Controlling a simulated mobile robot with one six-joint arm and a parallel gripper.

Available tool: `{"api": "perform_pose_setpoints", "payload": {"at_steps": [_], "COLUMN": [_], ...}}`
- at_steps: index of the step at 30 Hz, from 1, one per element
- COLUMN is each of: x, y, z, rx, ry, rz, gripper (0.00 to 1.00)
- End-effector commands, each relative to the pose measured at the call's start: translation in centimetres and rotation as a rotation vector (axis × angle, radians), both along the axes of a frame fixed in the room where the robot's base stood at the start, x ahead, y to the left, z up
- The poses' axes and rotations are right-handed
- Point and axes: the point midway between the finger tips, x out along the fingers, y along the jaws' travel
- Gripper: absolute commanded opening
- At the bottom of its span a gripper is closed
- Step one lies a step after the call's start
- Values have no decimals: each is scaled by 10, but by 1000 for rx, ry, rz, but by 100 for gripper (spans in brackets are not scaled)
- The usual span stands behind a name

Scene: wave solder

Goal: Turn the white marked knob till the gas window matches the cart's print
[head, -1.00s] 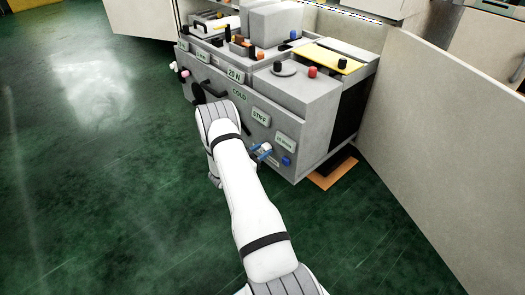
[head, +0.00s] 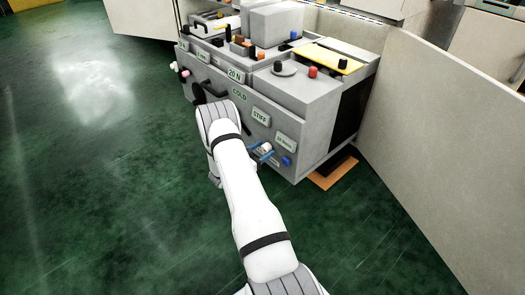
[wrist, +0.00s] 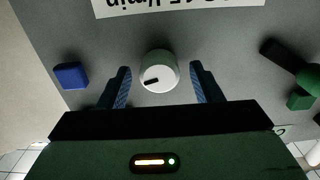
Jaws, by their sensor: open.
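The white knob (wrist: 158,74) with a short black mark is centred in the wrist view, its mark pointing left and slightly down. My gripper (wrist: 160,69) is open, with one blue-padded finger on each side of the knob and gaps to both. In the head view the knob (head: 265,147) is small on the grey machine's front, with the blue fingers of my gripper (head: 263,151) around it. The gas window (wrist: 180,5) shows upside down at the top of the wrist view, cut off, ending in "l/min". It also shows in the head view (head: 286,142), too small to read. I cannot make out the cart's print.
A blue knob (wrist: 71,75) is left of the white one in the wrist view; a green-and-black control (wrist: 303,80) is at the right. Plates reading "20 N", "COLD" and "STIFF" (head: 261,116) line the machine's front. A pale panel (head: 450,150) stands at right; green floor is open at left.

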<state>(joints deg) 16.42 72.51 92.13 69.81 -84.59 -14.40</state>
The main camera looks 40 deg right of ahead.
Motion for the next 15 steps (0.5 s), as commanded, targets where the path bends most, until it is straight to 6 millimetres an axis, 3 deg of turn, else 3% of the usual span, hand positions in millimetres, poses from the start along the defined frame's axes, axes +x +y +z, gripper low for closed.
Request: {"api": "perform_pose_setpoints", "payload": {"at_steps": [5, 15], "x": [0, -4], "y": [11, 66], "z": [1, 1], "rx": [0, 0], "ry": [1, 2], "rz": [3, 3], "gripper": [59, 59]}}
